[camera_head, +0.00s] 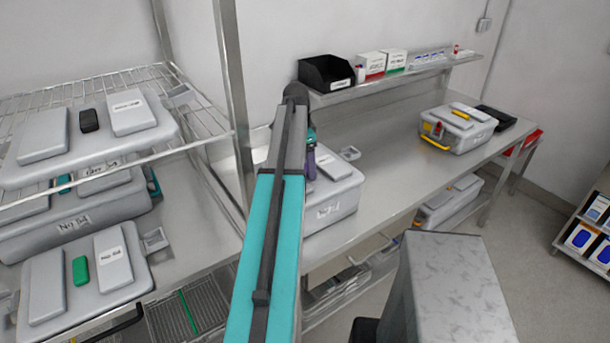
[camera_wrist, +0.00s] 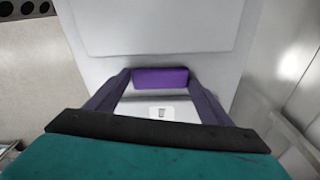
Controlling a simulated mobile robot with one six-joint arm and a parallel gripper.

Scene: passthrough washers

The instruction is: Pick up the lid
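The grey lid (camera_head: 333,177) sits on a grey container (camera_head: 331,209) on the steel table. In the wrist view the lid (camera_wrist: 155,28) has two raised panels; the nearer one bears a small label. A purple handle (camera_wrist: 160,78) lies across the lid between the panels. My gripper (camera_head: 311,170) is pointed down over the lid, partly hidden by my teal arm. In the wrist view my gripper (camera_wrist: 160,85) has its dark purple fingers wide apart, one at each end of the handle. No clear gap shows at the fingertips; contact cannot be told.
A shelf with a black bin (camera_head: 326,74) and small boxes (camera_head: 383,63) runs behind the table. Another grey container (camera_head: 458,130) with a yellow latch stands at the right. A wire rack (camera_head: 140,85) with lidded containers is at the left. The table's middle (camera_head: 390,160) is clear.

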